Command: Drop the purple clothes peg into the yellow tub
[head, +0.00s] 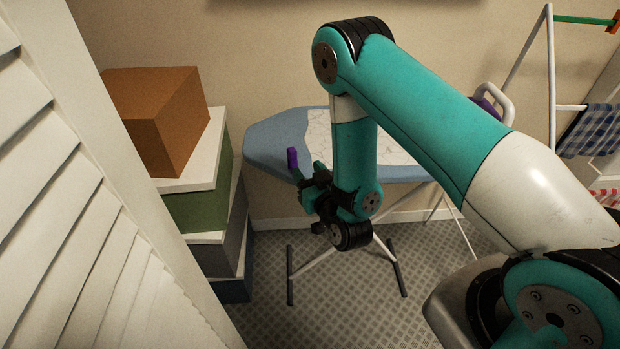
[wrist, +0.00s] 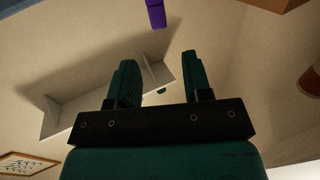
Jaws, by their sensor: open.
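The purple clothes peg (head: 292,158) shows upright against the blue ironing board (head: 270,140), near its left end. In the wrist view a purple piece (wrist: 156,14), apparently the peg, shows at the top edge, partly cut off. My gripper (head: 308,171) is open beside the peg, to its lower right, with the fingers pointing towards it. In the wrist view the two fingers of my gripper (wrist: 159,62) stand apart with nothing between them; the peg is beyond their tips. No yellow tub shows in either view.
Stacked boxes with an orange-brown one (head: 160,115) on top stand left of the board. A white louvred door (head: 75,220) fills the left. A drying rack (head: 550,75) with a checked cloth (head: 590,130) stands right. My arm hides much of the board.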

